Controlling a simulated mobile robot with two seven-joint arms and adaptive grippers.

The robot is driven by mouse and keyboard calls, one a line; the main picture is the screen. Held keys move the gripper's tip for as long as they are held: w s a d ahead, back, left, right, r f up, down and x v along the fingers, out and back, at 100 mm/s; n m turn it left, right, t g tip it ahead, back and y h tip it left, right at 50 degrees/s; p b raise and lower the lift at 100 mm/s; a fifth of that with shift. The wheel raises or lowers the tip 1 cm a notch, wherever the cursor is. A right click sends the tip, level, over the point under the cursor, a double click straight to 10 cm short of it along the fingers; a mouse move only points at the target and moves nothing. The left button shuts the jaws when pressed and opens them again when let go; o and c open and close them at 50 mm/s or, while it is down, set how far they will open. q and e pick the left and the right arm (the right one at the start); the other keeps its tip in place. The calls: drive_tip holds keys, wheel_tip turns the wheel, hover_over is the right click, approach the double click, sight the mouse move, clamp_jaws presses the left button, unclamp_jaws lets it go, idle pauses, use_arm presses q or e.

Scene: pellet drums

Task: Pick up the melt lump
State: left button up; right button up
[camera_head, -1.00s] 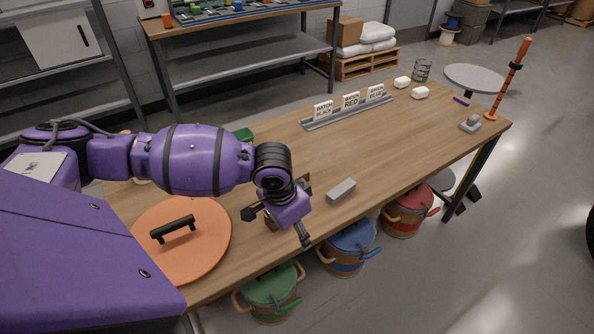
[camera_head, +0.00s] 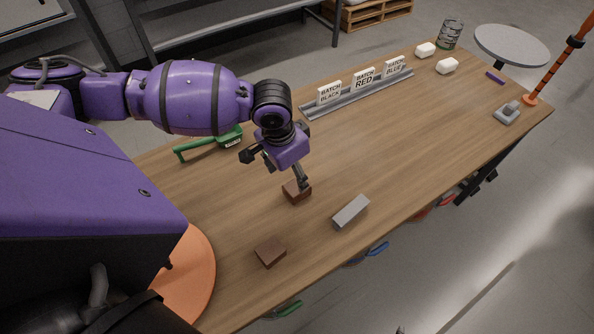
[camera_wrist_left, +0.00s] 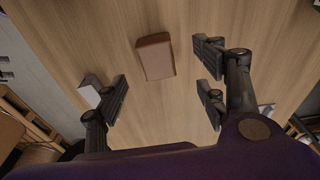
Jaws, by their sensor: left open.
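I cannot tell for sure which thing is the melt lump. Two brown blocks lie on the wooden table: one (camera_head: 296,191) by my left gripper's fingertip, one (camera_head: 270,252) nearer the front edge. My left gripper (camera_head: 274,170) is open and empty above the table, with one finger overlapping the farther block in the head view. In the left wrist view, one brown block (camera_wrist_left: 155,57) shows beyond and between the open fingers of the gripper (camera_wrist_left: 165,86), apart from them. My right gripper is not in view.
A grey bar (camera_head: 351,212) lies right of the blocks. A green-handled tool (camera_head: 210,143) lies behind. A rail (camera_head: 360,95) holds batch signs. An orange lid (camera_head: 196,275) is at front left. Several small things stand at the far right end. The table's middle right is clear.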

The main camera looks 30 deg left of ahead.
sight(295, 186)
use_arm(q)
drive_tip(key=shift+w+f, duration=0.15)
drive_tip(key=shift+f, duration=0.2)
drive_tip(key=shift+d+f, duration=0.25)
drive_tip(key=shift+f, duration=1)
drive_tip(key=f, duration=0.3)
drive_tip(key=shift+w+d+f, duration=0.3)
drive_tip(key=shift+w, duration=0.05)
drive_tip(key=shift+w+f, duration=0.1)
drive_tip(key=shift+f, duration=0.15)
drive_tip(key=c, duration=0.3)
drive_tip(key=shift+f, duration=0.1)
drive_tip(key=c, duration=0.8)
drive_tip(key=shift+c, duration=0.8)
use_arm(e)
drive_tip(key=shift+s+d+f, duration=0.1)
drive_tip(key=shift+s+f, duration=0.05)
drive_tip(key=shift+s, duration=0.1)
